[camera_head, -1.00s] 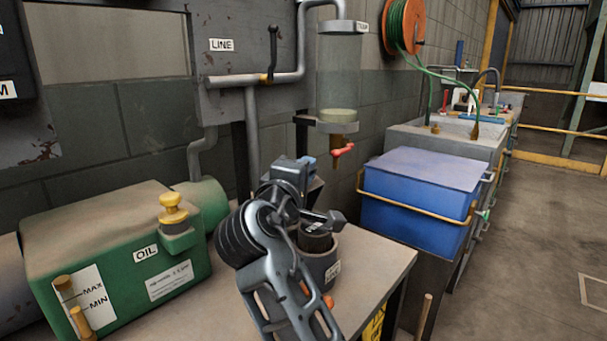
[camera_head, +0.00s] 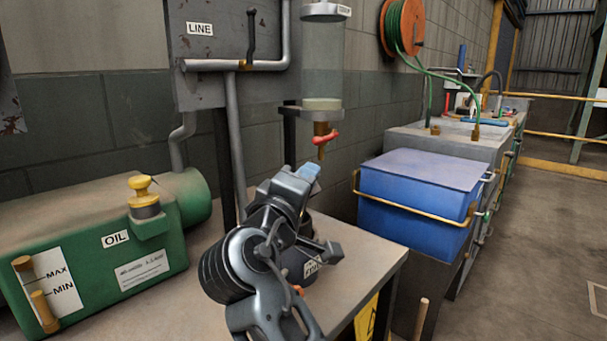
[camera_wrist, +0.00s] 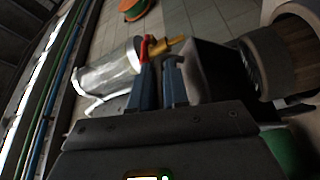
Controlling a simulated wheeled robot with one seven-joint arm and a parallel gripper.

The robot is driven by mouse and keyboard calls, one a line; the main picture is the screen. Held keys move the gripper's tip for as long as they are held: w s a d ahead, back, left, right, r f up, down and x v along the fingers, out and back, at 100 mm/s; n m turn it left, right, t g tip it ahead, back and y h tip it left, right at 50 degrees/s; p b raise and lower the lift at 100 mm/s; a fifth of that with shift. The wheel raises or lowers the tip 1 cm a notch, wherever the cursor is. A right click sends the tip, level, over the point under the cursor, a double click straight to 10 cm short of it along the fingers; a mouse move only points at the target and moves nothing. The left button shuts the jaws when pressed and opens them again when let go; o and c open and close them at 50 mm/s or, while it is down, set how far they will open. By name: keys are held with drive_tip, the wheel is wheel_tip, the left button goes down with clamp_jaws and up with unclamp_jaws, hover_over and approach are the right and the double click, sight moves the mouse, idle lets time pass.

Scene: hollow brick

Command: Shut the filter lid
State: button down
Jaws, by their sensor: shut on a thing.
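The filter housing is a dark round canister (camera_head: 298,262) with a white label on the bench, mostly hidden behind my arm in the head view. In the wrist view its round body (camera_wrist: 284,62) lies at the right, with a dark rim facing left. My gripper (camera_head: 309,174) is above the housing, its blue finger pads pointing up and away. In the wrist view my gripper (camera_wrist: 158,80) has its fingers close together, beside a dark slab (camera_wrist: 215,72) that appears to be the raised lid. The exact grip contact is hidden.
A green oil tank (camera_head: 85,235) with a yellow cap stands left on the bench (camera_head: 190,300). A clear cylinder (camera_head: 322,75) with a red-handled tap (camera_head: 326,138) hangs just above my gripper. A blue bin (camera_head: 415,200) stands to the right. The bench's right front corner is clear.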

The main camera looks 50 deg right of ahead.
drive_tip(key=shift+s+f+b, duration=0.2)
drive_tip(key=shift+s+f, duration=0.6)
drive_tip(key=shift+f, duration=0.25)
drive_tip(key=shift+s+f+b, duration=0.15)
drive_tip(key=shift+s+f, duration=0.65)
drive_tip(key=shift+f, duration=0.2)
drive_tip(key=c, duration=1.5)
unclamp_jaws()
drive_tip(key=shift+r, duration=0.1)
drive_tip(key=s+d+r+p, duration=0.1)
drive_tip(key=s+d+r, duration=0.1)
drive_tip(key=r, duration=0.1)
drive_tip(key=s+d+r+p, duration=0.1)
drive_tip(key=s+d+r, duration=0.2)
drive_tip(key=r, duration=0.1)
drive_tip(key=s+d+r+p, duration=0.1)
drive_tip(key=s+d+r, duration=0.2)
drive_tip(key=r, duration=0.1)
drive_tip(key=shift+d, duration=0.25)
drive_tip(key=shift+f, duration=0.1)
